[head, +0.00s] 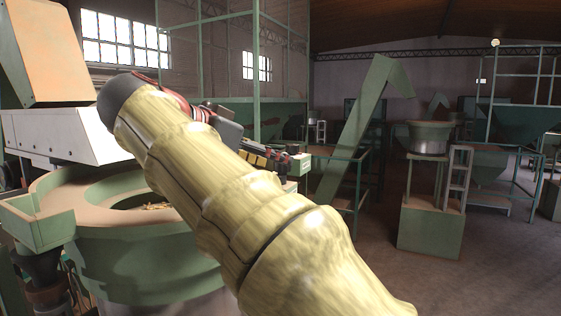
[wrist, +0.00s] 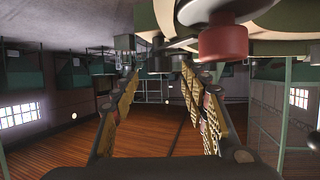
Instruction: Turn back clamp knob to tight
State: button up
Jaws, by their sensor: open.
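My gripper (head: 272,158) is partly hidden behind my arm in the head view, beside the green round hopper bowl (head: 125,230). In the wrist view, which looks upside down, my gripper (wrist: 158,78) is open, with its two padded fingers apart and nothing seen between the pads. A red knob (wrist: 223,42) hangs at the upper right, beyond and beside the right finger. A dark fitting (wrist: 160,58) and a clear-looking cylinder (wrist: 125,48) show near the fingertips. I cannot tell which of these is the back clamp knob or how it is turned.
A white box (head: 60,135) and an orange-faced green chute (head: 60,50) stand over the bowl at left. Green railings (head: 350,180) and another hopper on a green base (head: 430,228) stand to the right. The floor (head: 490,265) at right is clear.

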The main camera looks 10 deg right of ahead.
jog(key=v, duration=0.7)
jog(key=shift+s+a+r, duration=0.1)
jog(key=shift+a, duration=0.15)
